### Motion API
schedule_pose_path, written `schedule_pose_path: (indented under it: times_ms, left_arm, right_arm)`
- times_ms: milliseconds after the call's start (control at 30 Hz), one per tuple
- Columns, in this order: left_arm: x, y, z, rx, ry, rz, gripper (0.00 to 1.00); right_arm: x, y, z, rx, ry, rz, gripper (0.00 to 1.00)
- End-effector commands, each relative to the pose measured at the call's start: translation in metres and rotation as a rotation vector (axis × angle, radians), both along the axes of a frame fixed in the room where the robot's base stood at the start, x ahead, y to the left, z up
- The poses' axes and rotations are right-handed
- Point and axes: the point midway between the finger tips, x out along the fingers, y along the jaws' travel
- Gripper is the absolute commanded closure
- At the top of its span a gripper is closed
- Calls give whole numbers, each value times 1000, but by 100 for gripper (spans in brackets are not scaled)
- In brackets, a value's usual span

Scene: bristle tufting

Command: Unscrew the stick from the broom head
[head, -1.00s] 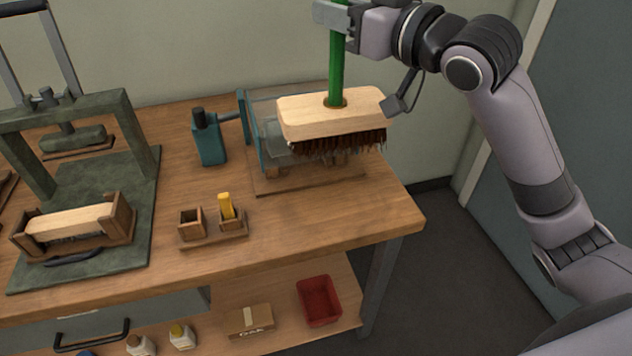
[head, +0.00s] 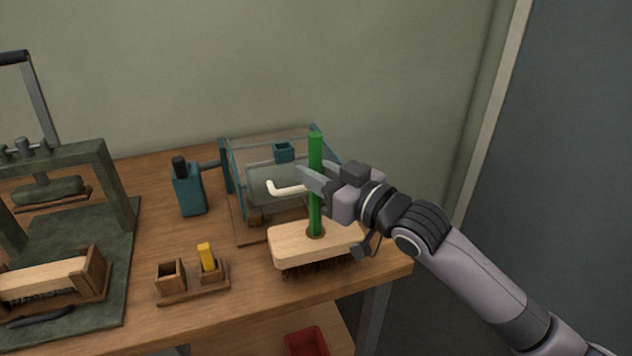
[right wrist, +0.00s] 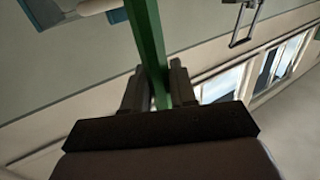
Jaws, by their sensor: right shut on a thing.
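The green stick (head: 315,150) stands upright in the socket of the broom head (head: 290,246), a pale wooden block with dark brown bristles pointing down. My right gripper (head: 316,181) is shut on the stick around its middle, with stick showing above and below the fingers. In the right wrist view the stick (right wrist: 148,40) runs between the two fingers (right wrist: 157,88). The broom is over the front right part of the table; I cannot tell whether the bristles touch it. My left gripper is not in view.
A clear-walled machine (head: 265,171) with a white crank (head: 285,188) stands behind the broom. A teal bottle-shaped unit (head: 189,190), a small wooden holder (head: 190,290) with a yellow piece (head: 206,257), and a dark green press (head: 75,225) are to the left. A red bin (head: 306,342) sits below.

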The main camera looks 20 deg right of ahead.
Motion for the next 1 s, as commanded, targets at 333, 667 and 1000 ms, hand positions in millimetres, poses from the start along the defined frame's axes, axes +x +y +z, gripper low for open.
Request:
schedule_pose_path:
  times_ms: [333,667,1000]
  left_arm:
    - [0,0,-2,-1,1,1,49]
    - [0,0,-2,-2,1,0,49]
    - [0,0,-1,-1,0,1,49]
  right_arm:
    - [0,0,-13,2,-7,1,100]
    - [0,0,-18,0,-1,0,48]
    - [-2,-1,-16,0,-1,0,48]
